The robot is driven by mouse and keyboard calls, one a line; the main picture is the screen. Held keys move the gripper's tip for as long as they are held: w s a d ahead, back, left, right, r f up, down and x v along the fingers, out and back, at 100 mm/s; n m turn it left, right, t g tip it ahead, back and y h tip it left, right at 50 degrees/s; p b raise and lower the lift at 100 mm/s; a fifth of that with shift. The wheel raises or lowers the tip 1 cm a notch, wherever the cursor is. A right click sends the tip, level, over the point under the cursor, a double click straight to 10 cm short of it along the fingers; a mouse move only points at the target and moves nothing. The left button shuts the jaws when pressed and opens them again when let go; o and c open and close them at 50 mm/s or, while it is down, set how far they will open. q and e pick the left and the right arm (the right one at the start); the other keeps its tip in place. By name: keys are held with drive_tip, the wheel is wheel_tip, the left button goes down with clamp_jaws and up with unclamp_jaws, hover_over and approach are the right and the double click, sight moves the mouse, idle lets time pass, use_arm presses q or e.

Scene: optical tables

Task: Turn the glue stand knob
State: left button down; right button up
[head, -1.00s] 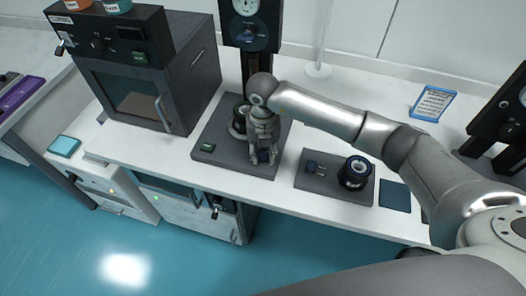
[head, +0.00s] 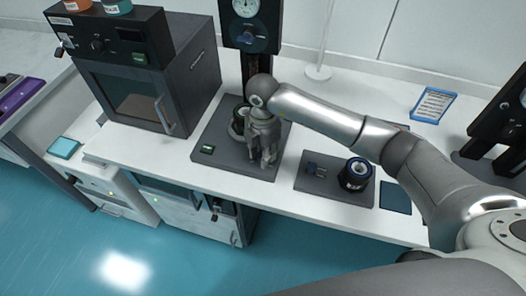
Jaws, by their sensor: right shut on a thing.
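The glue stand has a dark flat base (head: 222,160), a black column and a gauge head (head: 250,22) at the back. My left gripper is not in view.
A black oven box (head: 135,88) stands at the left. Right of the stand lie a grey plate (head: 322,184) with a black round part (head: 355,174) and a dark blue square (head: 396,197). A blue-framed card (head: 433,103) lies farther back. Another black stand (head: 505,115) is at the right edge.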

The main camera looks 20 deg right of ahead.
drive_tip(key=shift+m, duration=1)
drive_tip(key=o, duration=1.1)
drive_tip(key=shift+c, duration=0.2)
wheel_tip(320, 180, up, 12)
